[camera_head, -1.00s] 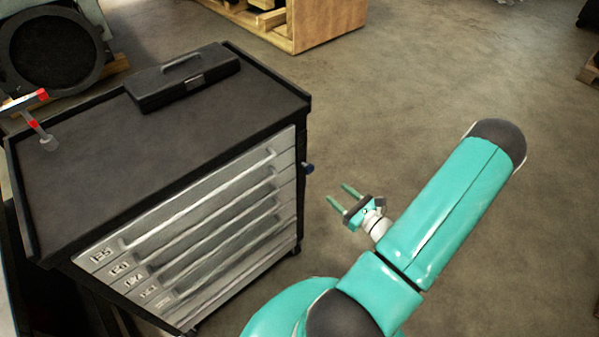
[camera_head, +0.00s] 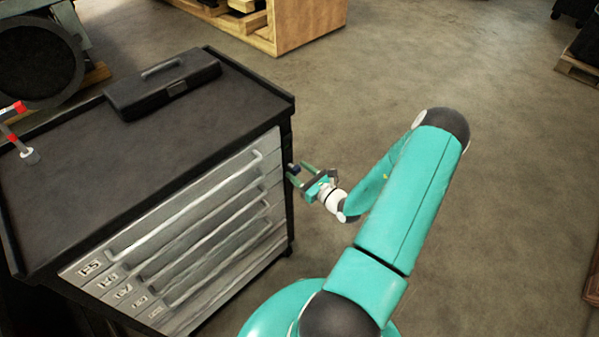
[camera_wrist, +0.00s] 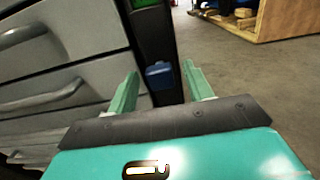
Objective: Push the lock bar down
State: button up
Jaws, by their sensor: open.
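The tool cabinet (camera_head: 70,190) stands at the left, with a black top and grey drawers. A black upright bar (camera_wrist: 150,40) runs along its front right corner; I take it for the lock bar. A small blue knob (camera_wrist: 158,76) sticks out from the bar, and it also shows, dark and partly covered, in the head view (camera_head: 294,168). My gripper (camera_head: 298,173) is open and empty at that corner. In the wrist view its two green fingers (camera_wrist: 160,73) appear on either side of the knob. I cannot tell whether they touch it.
A black toolbox (camera_head: 160,88) lies on the cabinet top. A red-and-grey tool (camera_head: 25,152) lies at its left edge. A wooden crate (camera_head: 300,25) stands behind, and a pallet (camera_head: 578,68) is at the far right. The floor right of the cabinet is clear.

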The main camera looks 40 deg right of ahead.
jog(key=shift+w, duration=0.15)
grip_shut()
jog(key=shift+f, duration=1.4)
grip_release()
jog(key=shift+s, duration=0.4)
jog(key=s, duration=1.3)
jog(key=shift+d, duration=0.2)
